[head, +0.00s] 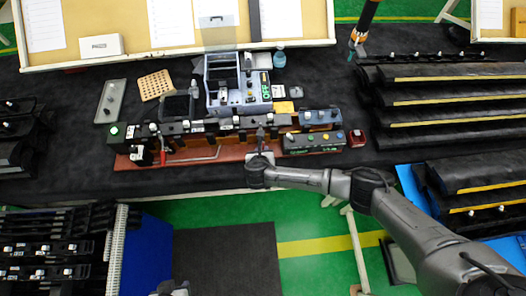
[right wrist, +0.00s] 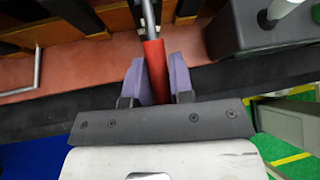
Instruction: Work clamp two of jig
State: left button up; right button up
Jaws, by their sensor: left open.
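The jig (head: 190,158) is a long red-brown base with a row of black blocks along the table's front. A toggle clamp with a red handle (head: 163,158) stands near its left end. My right gripper (head: 260,148) reaches the jig's front edge right of the middle. In the right wrist view its two purple pads (right wrist: 160,80) flank another clamp's red handle (right wrist: 154,65) and appear pressed on it. That handle's steel lever (right wrist: 149,15) runs on toward the jig; the rest of that clamp is hidden. My left gripper (head: 172,288) shows only partly at the bottom edge, open, away from the jig.
A control box with coloured buttons (head: 313,142) stands close right of my right gripper. A grey-blue bin unit (head: 225,85) is behind the jig. Racks of dark trim (head: 445,85) fill the right side. More parts racks stand at lower left.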

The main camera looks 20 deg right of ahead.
jog(key=o, duration=0.4)
jog(key=shift+c, duration=0.2)
jog(key=shift+s, duration=0.1)
jog(key=v, duration=1.3)
jog(key=shift+s+a+r+p, duration=0.15)
jog(key=shift+s+r+p, duration=0.05)
jog(key=shift+r+p, duration=0.1)
